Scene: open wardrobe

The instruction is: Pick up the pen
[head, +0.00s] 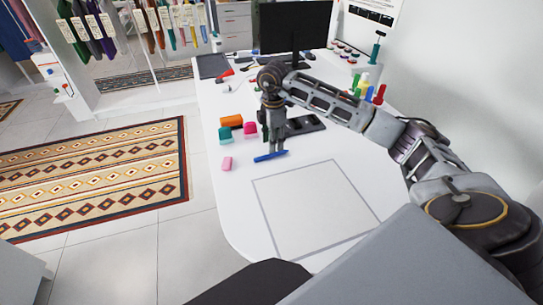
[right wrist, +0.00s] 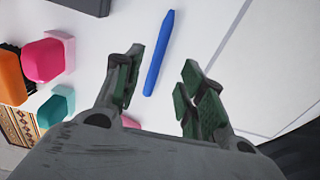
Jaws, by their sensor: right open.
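The blue pen (head: 270,156) lies on the white table, just outside the grey outlined square. In the right wrist view the pen (right wrist: 158,55) lies beyond and between the two fingers, its near end close to the left finger. My right gripper (head: 276,150) points down over the pen in the head view; in the right wrist view its fingers (right wrist: 158,88) are apart, with nothing between them. I cannot tell how far above the table the fingertips are. My left gripper is not in view.
Orange (head: 231,121), teal (head: 226,134), and magenta (head: 250,128) blocks and a pink block (head: 227,164) lie left of the gripper. A dark tray-like item (head: 303,125) is behind. A monitor (head: 294,27) stands at the back. The outlined square (head: 316,208) is empty.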

